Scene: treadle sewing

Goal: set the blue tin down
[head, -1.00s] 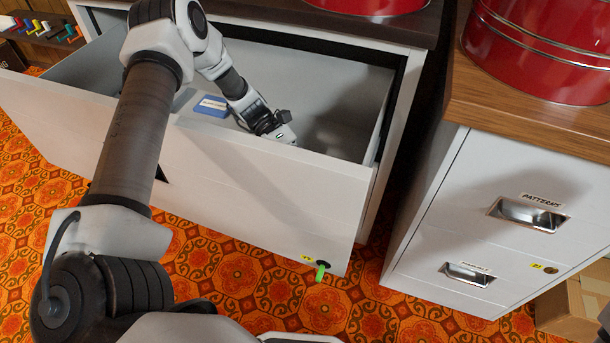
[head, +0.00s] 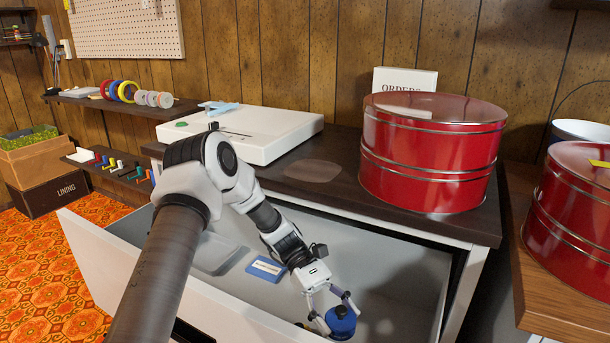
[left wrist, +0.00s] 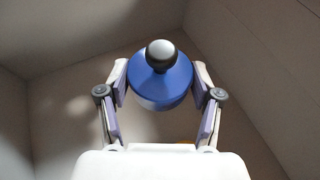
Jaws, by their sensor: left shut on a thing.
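My left gripper (head: 333,307) reaches down into the open white drawer (head: 250,318) and is shut on the blue tin (head: 341,322). In the left wrist view the tin (left wrist: 160,88) is round and blue, with a dark ball-shaped knob (left wrist: 161,54) on top, and sits between the two fingers. The tin is inside the drawer walls; I cannot tell whether it touches the drawer floor. My right gripper is not in view.
A blue labelled box (head: 266,268) and a grey tray (head: 213,254) lie in the drawer left of my gripper. Above, the dark cabinet top (head: 300,190) carries a large red tin (head: 432,150) and a white flat device (head: 255,132). Another red tin (head: 575,215) stands at right.

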